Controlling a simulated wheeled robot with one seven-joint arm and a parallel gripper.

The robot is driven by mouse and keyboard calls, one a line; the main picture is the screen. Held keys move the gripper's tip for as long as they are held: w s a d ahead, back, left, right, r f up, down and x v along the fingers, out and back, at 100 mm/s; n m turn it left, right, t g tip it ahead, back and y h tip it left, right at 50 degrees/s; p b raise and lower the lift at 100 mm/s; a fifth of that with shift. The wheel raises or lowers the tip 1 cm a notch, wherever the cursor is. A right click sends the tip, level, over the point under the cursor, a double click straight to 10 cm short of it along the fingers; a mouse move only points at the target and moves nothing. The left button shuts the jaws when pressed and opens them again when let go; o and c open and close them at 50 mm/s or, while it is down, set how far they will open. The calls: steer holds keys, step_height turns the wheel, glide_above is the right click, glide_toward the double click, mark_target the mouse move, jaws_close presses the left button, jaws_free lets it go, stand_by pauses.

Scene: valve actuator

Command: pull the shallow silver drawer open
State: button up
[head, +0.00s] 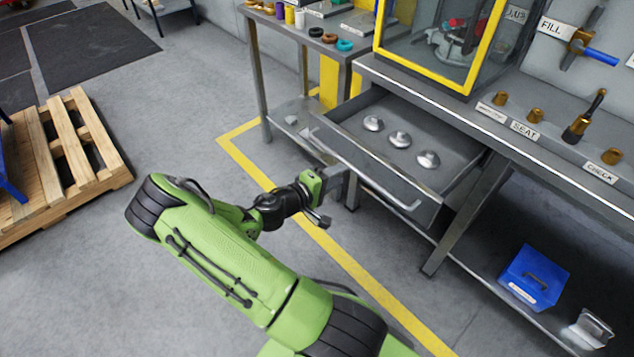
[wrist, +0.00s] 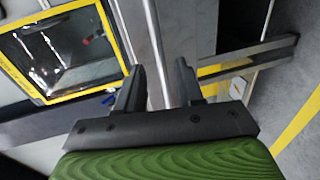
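The shallow silver drawer (head: 440,185) stands pulled out from under the workbench in the head view, with several silver domed discs (head: 400,139) inside. Its long bar handle (head: 400,200) runs along the front; in the wrist view the bar (wrist: 152,40) passes between my two dark fingers. My gripper (head: 338,176) is at the left part of the drawer front. In the wrist view my gripper (wrist: 160,82) has its fingers apart, with gaps seen on both sides of the bar. The fingertips are partly unclear in the head view.
A yellow-framed glass box (head: 440,45) stands on the bench above the drawer. A bench leg (head: 465,220) and a lower shelf with a blue bin (head: 533,277) are at the right. A wooden pallet (head: 70,165) lies at the left. The floor before the drawer is clear.

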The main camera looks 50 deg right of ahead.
steer(key=p+v, duration=0.1)
steer(key=v, duration=0.8)
steer(key=s+a+r+m+t+y+p, duration=0.25)
steer(key=a+r+y+p, duration=0.35)
steer(key=a+r+y, duration=0.7)
steer(key=s+a+r+n+t+y+p, duration=0.1)
steer(key=s+a+r+n+t+p, duration=0.1)
steer(key=a+r, duration=0.3)
steer(key=s+a+r+n+t+y+p, duration=0.1)
steer(key=s+a+r, duration=0.4)
steer(key=r, duration=0.6)
steer(key=shift+s+a+r+n+t+y+p, duration=0.35)
steer(key=shift+a+n+t+p, duration=0.25)
steer(key=shift+t, duration=0.65)
